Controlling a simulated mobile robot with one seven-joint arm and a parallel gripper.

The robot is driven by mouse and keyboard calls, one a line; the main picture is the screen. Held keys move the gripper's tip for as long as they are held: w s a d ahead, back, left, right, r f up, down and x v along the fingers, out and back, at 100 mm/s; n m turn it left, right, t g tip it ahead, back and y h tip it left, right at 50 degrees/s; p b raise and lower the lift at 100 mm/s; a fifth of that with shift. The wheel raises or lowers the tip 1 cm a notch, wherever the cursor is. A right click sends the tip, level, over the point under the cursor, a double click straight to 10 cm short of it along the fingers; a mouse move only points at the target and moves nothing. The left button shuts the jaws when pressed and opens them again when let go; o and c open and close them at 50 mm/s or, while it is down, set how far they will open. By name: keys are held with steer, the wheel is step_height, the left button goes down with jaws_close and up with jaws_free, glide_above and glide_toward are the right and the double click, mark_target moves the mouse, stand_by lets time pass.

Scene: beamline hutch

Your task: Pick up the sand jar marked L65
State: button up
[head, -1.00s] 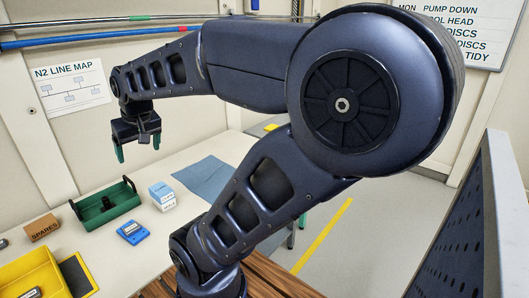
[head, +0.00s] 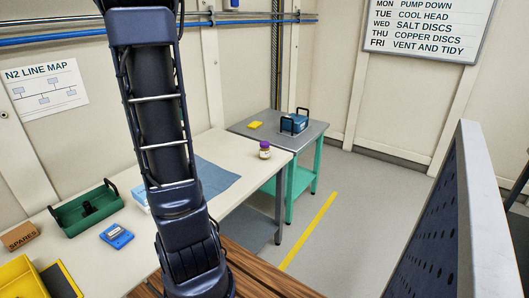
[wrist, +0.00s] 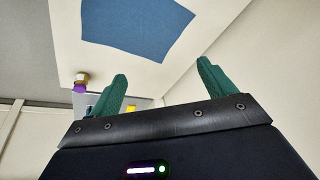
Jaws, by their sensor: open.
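A small jar (head: 264,151) with a purple lid and a pale label stands upright near the far right end of the white bench in the head view. Its marking is too small to read. The wrist view, which is upside down, also shows the jar (wrist: 82,77) to the left of the fingers. My gripper (wrist: 163,70) is open and empty, with two green fingers apart, and it is away from the jar. The head view does not show the gripper; only my arm rises there.
The white bench (head: 232,195) holds a blue mat (head: 215,178), a green tray (head: 88,208), a blue device (head: 116,236), a SPARES box (head: 22,236) and a yellow bin (head: 22,278). A side table (head: 300,137) holds a blue handled case (head: 294,122) and a yellow item (head: 255,125).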

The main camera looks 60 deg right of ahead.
steer(key=d+f+m+g, duration=0.1)
steer(key=d+f+m, duration=0.35)
steer(key=d, duration=1.05)
steer(key=m+g+h, duration=0.2)
steer(key=m+g, duration=0.1)
steer(key=m, duration=0.2)
glide_above(264, 148)
steer(key=w+a, duration=0.1)
steer(key=w, duration=0.1)
steer(key=f, duration=2)
steer(key=shift+s+f, duration=0.2)
steer(key=shift+f, duration=0.1)
steer(key=shift+h, duration=0.3)
steer(key=x, duration=1)
steer(key=shift+w, duration=0.3)
steer(key=c, duration=1.3)
steer(key=shift+r, duration=0.15)
